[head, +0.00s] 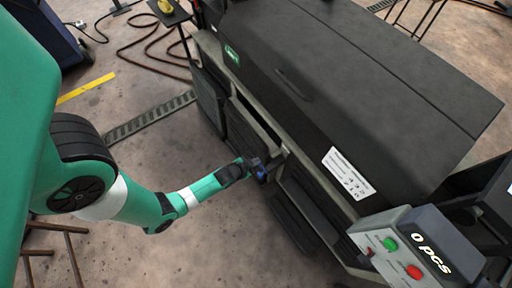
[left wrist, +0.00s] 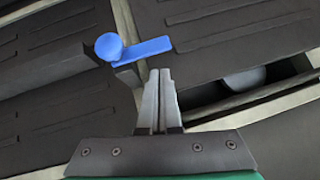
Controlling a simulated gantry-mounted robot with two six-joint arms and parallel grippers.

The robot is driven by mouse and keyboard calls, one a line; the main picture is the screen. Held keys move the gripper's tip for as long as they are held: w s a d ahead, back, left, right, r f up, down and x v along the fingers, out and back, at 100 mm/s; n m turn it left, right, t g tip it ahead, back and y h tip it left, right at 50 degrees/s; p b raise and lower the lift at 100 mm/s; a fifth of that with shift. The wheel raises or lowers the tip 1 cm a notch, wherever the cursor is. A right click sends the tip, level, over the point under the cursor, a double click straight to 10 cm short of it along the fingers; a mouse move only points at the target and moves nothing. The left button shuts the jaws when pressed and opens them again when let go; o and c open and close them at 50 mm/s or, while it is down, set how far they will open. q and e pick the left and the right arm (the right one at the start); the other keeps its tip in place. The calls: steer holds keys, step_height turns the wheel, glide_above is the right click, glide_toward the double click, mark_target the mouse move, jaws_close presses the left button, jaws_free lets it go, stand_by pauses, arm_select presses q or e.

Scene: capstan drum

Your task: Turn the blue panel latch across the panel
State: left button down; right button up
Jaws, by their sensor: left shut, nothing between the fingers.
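The blue panel latch (left wrist: 140,50) shows in the left wrist view as a flat bar with a round knob at its left end. The bar reaches right from the knob, over the edge of a dark ribbed panel (left wrist: 225,35). In the head view the latch (head: 262,177) is a small blue spot on the machine's side, partly hidden by my gripper. My left gripper (left wrist: 159,75) is shut and empty, its fingertips just below the latch bar. I cannot tell if they touch it. The left gripper also shows in the head view (head: 256,166). My right gripper is not in view.
The large dark machine (head: 340,85) fills the right, with slatted side panels and an open gap near the latch. A control box (head: 400,245) with green and red buttons stands at lower right.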

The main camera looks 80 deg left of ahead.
arm_select(q)
steer(key=a+r+p+v, duration=0.1)
steer(key=p+v, duration=0.5)
steer(key=v, duration=0.5)
steer(key=shift+a, duration=0.35)
